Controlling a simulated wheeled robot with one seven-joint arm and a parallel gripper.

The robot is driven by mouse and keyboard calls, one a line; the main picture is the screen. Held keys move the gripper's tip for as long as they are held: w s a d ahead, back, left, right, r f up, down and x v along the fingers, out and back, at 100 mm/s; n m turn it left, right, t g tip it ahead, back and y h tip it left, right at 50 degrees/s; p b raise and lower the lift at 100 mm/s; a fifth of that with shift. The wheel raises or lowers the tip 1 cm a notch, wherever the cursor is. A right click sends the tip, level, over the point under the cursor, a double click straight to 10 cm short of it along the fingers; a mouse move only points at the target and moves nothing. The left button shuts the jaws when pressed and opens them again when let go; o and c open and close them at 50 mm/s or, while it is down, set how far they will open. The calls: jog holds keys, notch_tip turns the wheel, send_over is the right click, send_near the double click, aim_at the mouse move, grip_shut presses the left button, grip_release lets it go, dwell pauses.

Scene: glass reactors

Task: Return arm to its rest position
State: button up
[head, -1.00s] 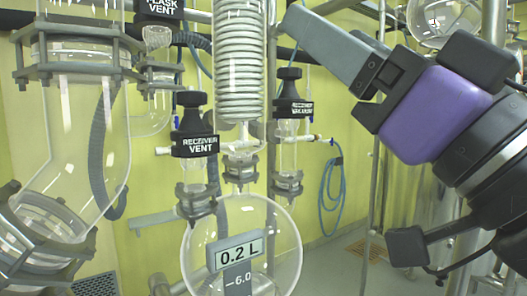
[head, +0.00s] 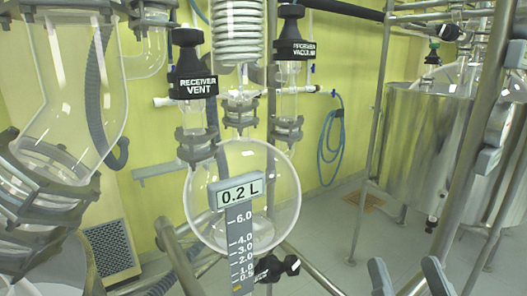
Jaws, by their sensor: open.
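My gripper (head: 408,276) shows only as two grey fingertips at the bottom right edge of the head view. They stand apart with nothing between them. The rest of my arm is below the picture. The fingertips appear in front of the floor and clear of the glassware in the picture.
A round glass receiver (head: 285,190) with a 0.2 L display (head: 240,193) hangs mid-view. Above it are the black receiver vent (head: 197,82) and receiver vacuum (head: 291,47) valves. A steel vessel (head: 420,135) and metal posts stand right. Open floor (head: 335,235) lies between.

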jog(key=s+d+f+n+g, duration=0.1)
jog(key=s+f+g, duration=0.7)
jog(key=s+f, duration=1.7)
jog(key=shift+s+d+n+g+h, duration=0.3)
jog(key=shift+s+d+g+h, duration=0.05)
jog(key=shift+s+g+h, duration=0.1)
